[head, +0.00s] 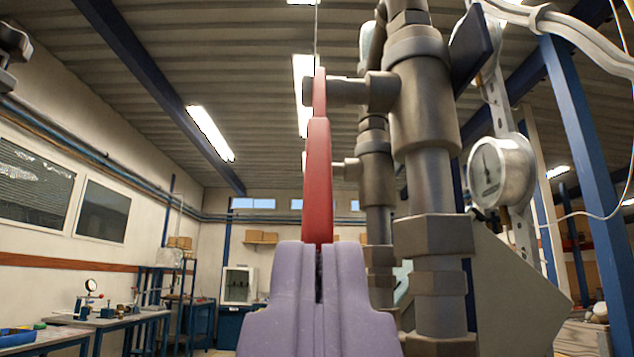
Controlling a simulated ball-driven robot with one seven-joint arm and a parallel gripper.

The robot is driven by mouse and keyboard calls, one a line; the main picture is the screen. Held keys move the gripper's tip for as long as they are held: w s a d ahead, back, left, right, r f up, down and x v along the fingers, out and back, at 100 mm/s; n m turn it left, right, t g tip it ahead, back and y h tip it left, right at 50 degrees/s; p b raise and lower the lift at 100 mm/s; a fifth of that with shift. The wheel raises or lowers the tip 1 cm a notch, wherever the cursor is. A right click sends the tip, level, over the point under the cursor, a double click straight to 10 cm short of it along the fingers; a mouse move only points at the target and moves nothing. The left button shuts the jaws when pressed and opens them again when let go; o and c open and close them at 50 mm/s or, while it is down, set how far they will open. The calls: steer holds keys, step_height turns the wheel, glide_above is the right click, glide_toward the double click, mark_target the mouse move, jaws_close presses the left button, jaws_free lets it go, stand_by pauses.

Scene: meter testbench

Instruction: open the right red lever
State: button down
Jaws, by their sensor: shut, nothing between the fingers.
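A red lever (319,180) stands edge-on and upright in the middle of the view. Its upper end joins a short grey stem (362,92) on the left of a thick metal valve pipe (425,130). My gripper (318,245), with two purple fingers, is shut and empty at the bottom centre. The fingertips are in line with the lever's lower part and hide its lower end. I cannot tell whether they touch it. A second stem (347,168) sits lower on a pipe farther back; a separate second lever cannot be made out.
A round pressure gauge (500,172) and a blue post (592,170) stand right of the pipes. A slanted grey panel (515,285) is at the lower right. Left of the lever is open room, with workbenches (105,322) far back.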

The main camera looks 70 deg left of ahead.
step_height(320, 180, up, 7)
steer(key=s+n+g+h+p, duration=0.2)
steer(key=n+g+h+p, duration=0.25)
steer(key=n+p, duration=0.65)
steer(key=n+h+p, duration=0.7)
steer(key=h+p, duration=0.1)
steer(key=p, duration=0.7)
glide_toward(315, 173)
steer(key=shift+g, duration=0.35)
steer(key=p+x, duration=0.1)
steer(key=x, duration=0.5)
steer(key=shift+w+a+p, duration=0.35)
steer(key=shift+p, duration=0.05)
